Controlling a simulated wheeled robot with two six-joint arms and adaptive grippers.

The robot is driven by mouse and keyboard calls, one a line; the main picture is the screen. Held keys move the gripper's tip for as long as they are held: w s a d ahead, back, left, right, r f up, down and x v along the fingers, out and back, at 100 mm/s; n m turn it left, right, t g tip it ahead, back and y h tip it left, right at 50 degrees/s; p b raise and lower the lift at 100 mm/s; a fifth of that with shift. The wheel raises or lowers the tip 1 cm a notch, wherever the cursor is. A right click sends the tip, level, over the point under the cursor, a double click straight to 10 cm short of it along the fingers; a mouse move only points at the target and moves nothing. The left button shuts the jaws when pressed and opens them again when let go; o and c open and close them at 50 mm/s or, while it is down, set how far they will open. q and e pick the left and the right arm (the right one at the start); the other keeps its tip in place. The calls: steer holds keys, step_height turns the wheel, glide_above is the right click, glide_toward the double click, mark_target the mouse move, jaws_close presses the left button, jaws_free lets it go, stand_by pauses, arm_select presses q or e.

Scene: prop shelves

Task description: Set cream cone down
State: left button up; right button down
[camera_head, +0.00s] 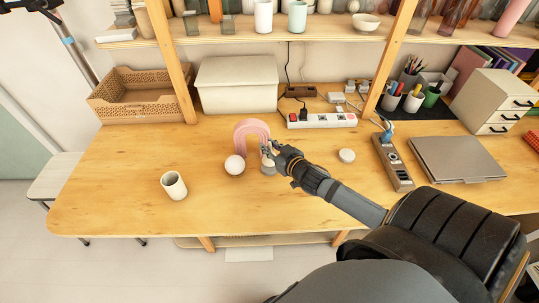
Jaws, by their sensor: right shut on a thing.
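My right gripper (268,152) reaches in over the wooden table from the lower right. It is shut on a small pale thing (268,168), taken to be the cream cone, low at the table's middle. The fingers hide much of it, so its cone shape is not clear, and I cannot tell whether it touches the table. A white ball (235,164) is just left of it. A pink arch (245,129) stands just behind.
A pale round disc (347,155) lies to the right, and a cream cup (173,185) stands at the left front. A white power strip (322,120) and a white box (237,85) are behind.

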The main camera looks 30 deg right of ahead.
steer(key=f, duration=0.3)
steer(key=shift+w+d+f, duration=0.1)
steer(key=shift+w+f, duration=0.15)
steer(key=shift+f, duration=0.1)
steer(key=c, duration=1.2)
jaws_free()
steer(key=shift+f, duration=0.1)
steer(key=shift+o, duration=0.2)
